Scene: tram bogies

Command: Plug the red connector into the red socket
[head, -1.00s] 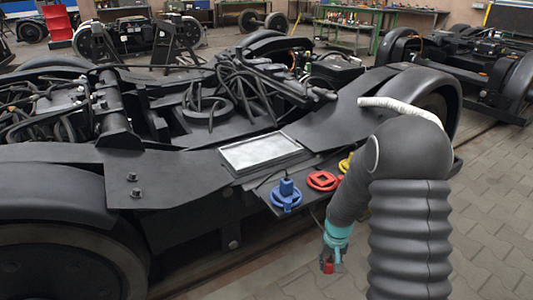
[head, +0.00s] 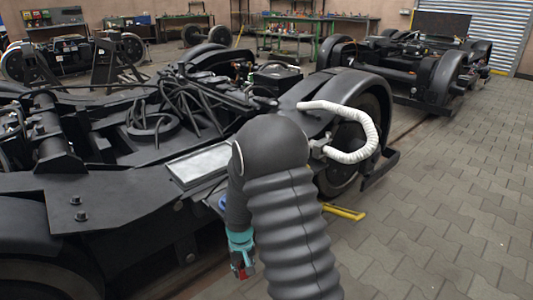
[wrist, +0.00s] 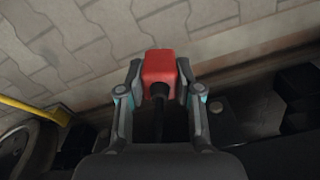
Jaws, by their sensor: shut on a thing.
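My gripper (wrist: 160,95) is shut on the red connector (wrist: 160,68), which sits between its two fingers in the wrist view. A dark cable runs back from the connector toward the palm. In the head view my gripper (head: 243,268) hangs low at the bogie's near side, with a bit of red at its tip. The red socket is hidden behind my arm in the head view and does not show in the wrist view. A small piece of blue shows beside my arm.
The black bogie (head: 110,190) fills the left, with a grey metal tray (head: 200,163) on top. A yellow bar (head: 344,212) stands low beyond my arm. Another bogie (head: 410,65) stands behind. Paved floor (head: 450,210) at the right is clear.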

